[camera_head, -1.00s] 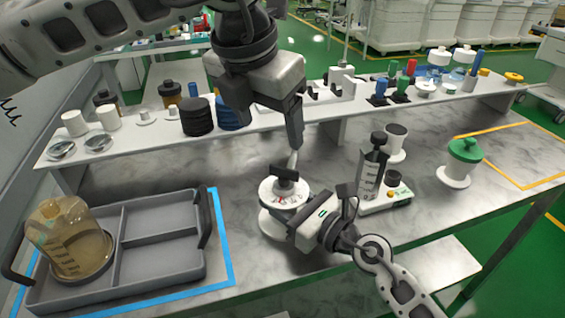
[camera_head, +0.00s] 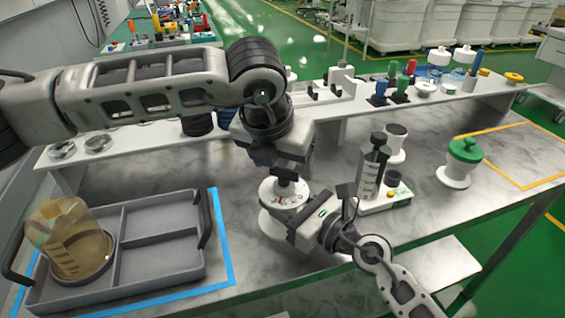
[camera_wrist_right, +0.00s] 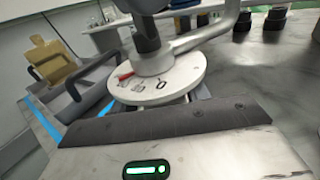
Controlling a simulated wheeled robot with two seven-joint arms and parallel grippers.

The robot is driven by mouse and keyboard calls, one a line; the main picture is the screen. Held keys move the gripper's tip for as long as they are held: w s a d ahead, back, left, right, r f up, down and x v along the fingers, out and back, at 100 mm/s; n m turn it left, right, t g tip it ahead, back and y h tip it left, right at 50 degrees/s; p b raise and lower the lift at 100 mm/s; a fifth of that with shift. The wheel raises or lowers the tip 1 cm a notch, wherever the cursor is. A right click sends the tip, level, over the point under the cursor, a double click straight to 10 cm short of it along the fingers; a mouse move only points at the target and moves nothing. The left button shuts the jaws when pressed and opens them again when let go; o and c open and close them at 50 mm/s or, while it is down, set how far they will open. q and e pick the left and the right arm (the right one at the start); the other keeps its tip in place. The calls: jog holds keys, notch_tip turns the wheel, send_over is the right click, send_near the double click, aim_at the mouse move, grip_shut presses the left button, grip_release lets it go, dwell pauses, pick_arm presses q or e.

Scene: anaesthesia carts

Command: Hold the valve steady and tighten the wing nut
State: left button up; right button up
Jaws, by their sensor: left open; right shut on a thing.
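The valve (camera_head: 270,222) is a white round body with a marked dial on top, standing upright on the marble bench; the dial also shows in the right wrist view (camera_wrist_right: 185,82). The dark wing nut (camera_head: 287,175) sits on top of the dial, mostly hidden by my left gripper. My left gripper (camera_head: 286,170) is open, pointing down directly over the wing nut; I cannot tell whether it touches it. My right gripper (camera_head: 292,226) is shut on the valve body from the right front, below the dial. Its dark finger pad (camera_wrist_right: 170,122) spans the right wrist view.
A grey divided tray (camera_head: 160,243) with an amber container (camera_head: 68,238) stands at left inside blue tape. A large syringe on a white pump (camera_head: 372,170) is close right of the valve. A green-topped white jar (camera_head: 460,160) stands farther right. A raised white shelf (camera_head: 345,112) runs behind.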

pick_arm(q)
jog(key=shift+w+f, duration=0.15)
jog(key=shift+f, duration=0.35)
jog(key=shift+c, duration=0.3)
jog(key=c, duration=0.9)
